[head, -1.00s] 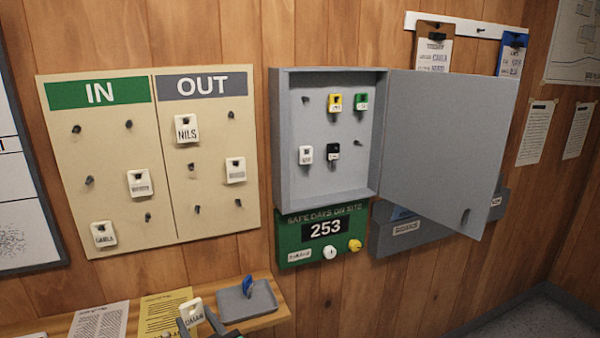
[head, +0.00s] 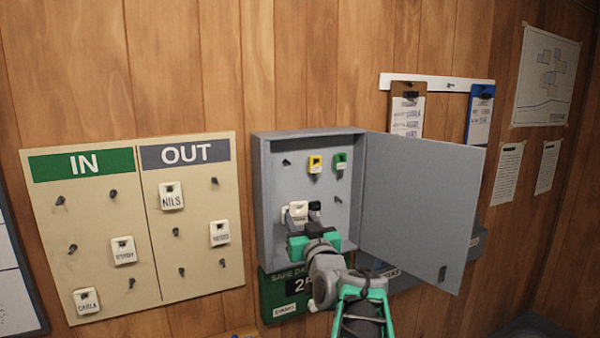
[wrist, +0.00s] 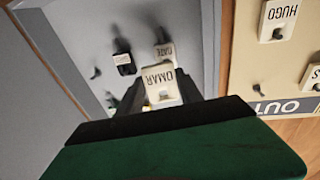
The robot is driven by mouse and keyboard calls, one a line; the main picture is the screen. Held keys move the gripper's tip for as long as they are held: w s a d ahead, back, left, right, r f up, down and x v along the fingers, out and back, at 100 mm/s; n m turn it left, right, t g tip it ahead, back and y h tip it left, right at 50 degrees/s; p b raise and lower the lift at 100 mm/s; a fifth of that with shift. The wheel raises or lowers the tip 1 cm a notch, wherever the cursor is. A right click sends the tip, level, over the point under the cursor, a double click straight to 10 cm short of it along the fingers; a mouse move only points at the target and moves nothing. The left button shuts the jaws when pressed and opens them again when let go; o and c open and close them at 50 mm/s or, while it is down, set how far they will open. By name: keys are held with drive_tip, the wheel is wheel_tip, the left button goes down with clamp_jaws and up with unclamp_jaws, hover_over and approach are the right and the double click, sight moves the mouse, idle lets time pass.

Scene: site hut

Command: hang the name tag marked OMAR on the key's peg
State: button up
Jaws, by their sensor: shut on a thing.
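The OMAR name tag (wrist: 162,84) is white with dark letters and appears upside down in the wrist view. My gripper (wrist: 160,97) is shut on it. In the head view the tag (head: 298,209) and my gripper (head: 301,226) are in front of the open grey key cabinet (head: 262,205), at its lower row. Behind the tag are a white key tag (wrist: 165,51) and a black key tag (wrist: 124,63). Bare pegs show at the cabinet's upper left (head: 286,162) and lower right (head: 337,199). Contact between tag and peg cannot be told.
The cabinet door (head: 420,210) stands open to the right. Yellow (head: 315,164) and green (head: 340,162) key tags hang in the upper row. The IN/OUT board (head: 105,285) with several name tags is to the left. A green sign (head: 272,296) is below the cabinet.

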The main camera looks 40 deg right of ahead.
sight(285, 171)
drive_tip(key=shift+w+d+r+n+t+y+p, duration=0.1)
drive_tip(key=shift+w+r+n+t+y+p, duration=0.3)
drive_tip(key=shift+r, duration=1.4)
drive_tip(key=shift+w+a+r+n+t+y+p, duration=0.1)
drive_tip(key=shift+w+r+n+y+p, duration=0.35)
drive_tip(key=shift+r, duration=1.3)
drive_tip(key=shift+w+d+r+n+t+y+p, duration=0.15)
drive_tip(key=shift+r+y+p, duration=0.45)
drive_tip(key=shift+r, duration=1.2)
drive_tip(key=shift+w+f+b, duration=0.15)
drive_tip(key=shift+w+b, duration=0.15)
drive_tip(key=shift+b, duration=0.05)
drive_tip(key=shift+x, duration=1.25)
drive_tip(key=shift+f, duration=0.1)
drive_tip(key=shift+f+b, duration=0.3)
drive_tip(key=shift+b, duration=0.7)
drive_tip(key=o, duration=1.2)
drive_tip(key=shift+s, duration=0.1)
